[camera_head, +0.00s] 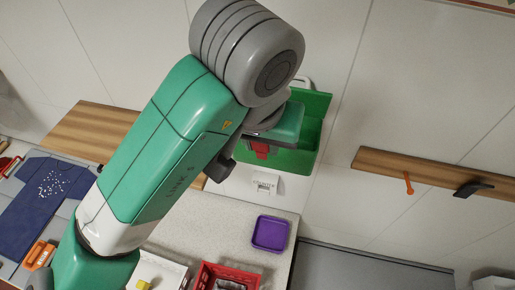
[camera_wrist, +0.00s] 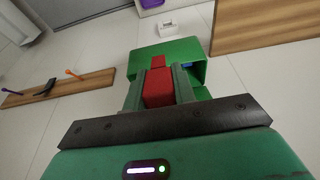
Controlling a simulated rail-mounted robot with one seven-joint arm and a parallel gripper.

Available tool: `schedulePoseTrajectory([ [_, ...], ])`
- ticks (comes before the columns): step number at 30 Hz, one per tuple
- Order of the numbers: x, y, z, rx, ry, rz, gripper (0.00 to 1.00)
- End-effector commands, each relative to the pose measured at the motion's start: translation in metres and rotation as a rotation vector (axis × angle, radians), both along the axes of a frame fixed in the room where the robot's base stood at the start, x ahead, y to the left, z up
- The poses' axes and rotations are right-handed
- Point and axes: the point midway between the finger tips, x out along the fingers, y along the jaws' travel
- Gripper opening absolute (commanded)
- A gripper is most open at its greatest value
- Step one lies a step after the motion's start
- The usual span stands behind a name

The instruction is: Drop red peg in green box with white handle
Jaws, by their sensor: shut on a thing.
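My gripper (camera_wrist: 160,88) is shut on the red peg (camera_wrist: 157,90), which sits between its two fingers in the wrist view. In the head view the red peg (camera_head: 262,152) shows in front of the green box, and my arm hides most of the gripper. The green box (camera_head: 316,108) is by the wall, with part of its white handle (camera_head: 302,82) showing behind my arm. In the wrist view the green box (camera_wrist: 192,46) lies just beyond the fingertips, with something blue (camera_wrist: 187,66) at its right. I cannot tell whether the peg is inside the box or only in front.
A wooden rail (camera_head: 440,178) on the wall holds an orange peg (camera_head: 408,183) and a black hook (camera_head: 470,188). A white label (camera_head: 266,184) is below the box. A purple tray (camera_head: 270,233) and a red basket (camera_head: 228,270) are on the counter.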

Motion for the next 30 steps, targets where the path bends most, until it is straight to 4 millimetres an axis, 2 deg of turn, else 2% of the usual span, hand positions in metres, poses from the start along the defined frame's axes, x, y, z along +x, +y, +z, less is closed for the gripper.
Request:
schedulePoseTrajectory([
  [5, 0.008, -0.001, -0.003, -0.003, -0.001, 0.001, 0.06],
  [30, 0.083, -0.015, -0.028, 0.000, 0.000, 0.001, 0.06],
])
